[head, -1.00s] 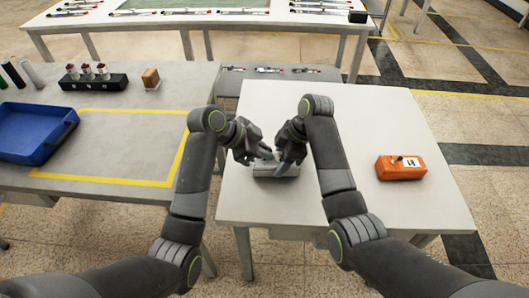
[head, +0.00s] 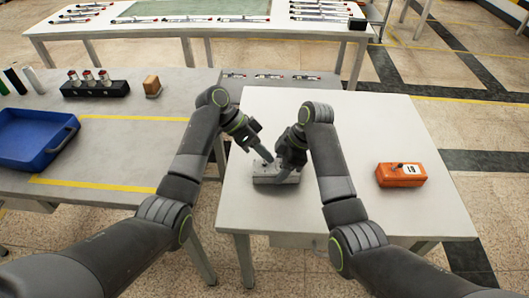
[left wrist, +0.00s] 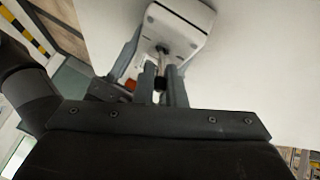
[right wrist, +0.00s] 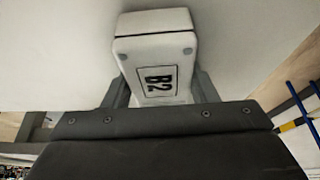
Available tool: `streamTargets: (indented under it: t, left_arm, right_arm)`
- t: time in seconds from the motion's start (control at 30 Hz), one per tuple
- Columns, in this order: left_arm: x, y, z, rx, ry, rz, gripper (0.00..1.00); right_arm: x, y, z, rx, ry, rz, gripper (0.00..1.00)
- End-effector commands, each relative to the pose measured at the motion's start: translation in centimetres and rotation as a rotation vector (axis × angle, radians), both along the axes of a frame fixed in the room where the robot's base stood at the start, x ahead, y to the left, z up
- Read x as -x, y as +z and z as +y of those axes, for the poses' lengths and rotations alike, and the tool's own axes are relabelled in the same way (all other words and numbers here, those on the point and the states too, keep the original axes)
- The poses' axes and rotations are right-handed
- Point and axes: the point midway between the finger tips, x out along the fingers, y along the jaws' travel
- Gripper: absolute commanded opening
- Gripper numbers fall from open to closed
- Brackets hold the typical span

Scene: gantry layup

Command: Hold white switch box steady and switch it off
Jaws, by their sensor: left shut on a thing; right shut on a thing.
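The white switch box (head: 268,178) stands near the front left of the white table in the head view. My right gripper (head: 284,172) is shut across the box; the right wrist view shows the box's B2 label (right wrist: 160,80) between its fingers. My left gripper (head: 268,158) reaches in from the left at the box top. In the left wrist view its fingers (left wrist: 162,82) are closed around the switch lever (left wrist: 161,54), which stands up from the white box (left wrist: 178,24). Part of the box is hidden behind the right gripper in the head view.
An orange switch box (head: 401,174) sits at the right of the white table (head: 360,125). The table surface around the box is clear.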

Motion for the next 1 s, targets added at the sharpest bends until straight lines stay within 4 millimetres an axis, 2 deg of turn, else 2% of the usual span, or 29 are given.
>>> streamTargets:
  t: [0.3,0.33,0.4,0.67,0.77,1.0]
  left_arm:
    - [-0.1,-0.1,0.1,-0.003,0.003,0.001,0.00]
    - [-0.1,-0.1,0.1,-0.003,0.003,0.000,0.13]
    - [-0.1,-0.1,0.1,-0.003,0.003,0.000,0.20]
    - [-0.1,0.1,0.2,-0.002,0.002,-0.001,0.20]
    - [-0.3,0.9,0.9,-0.004,0.004,-0.003,0.20]
    - [-1.0,4.5,4.1,-0.004,0.004,-0.005,0.20]
  right_arm:
    - [0.0,0.1,0.1,-0.003,0.005,-0.003,0.25]
    - [0.0,0.1,0.1,-0.003,0.006,-0.002,0.25]
    - [0.0,0.1,0.1,-0.002,0.005,-0.002,0.25]
    - [0.0,0.1,0.1,-0.001,0.002,-0.002,0.25]
    - [0.0,0.1,0.0,-0.001,0.002,-0.002,0.25]
    - [0.0,0.1,0.0,-0.001,0.001,-0.002,0.25]
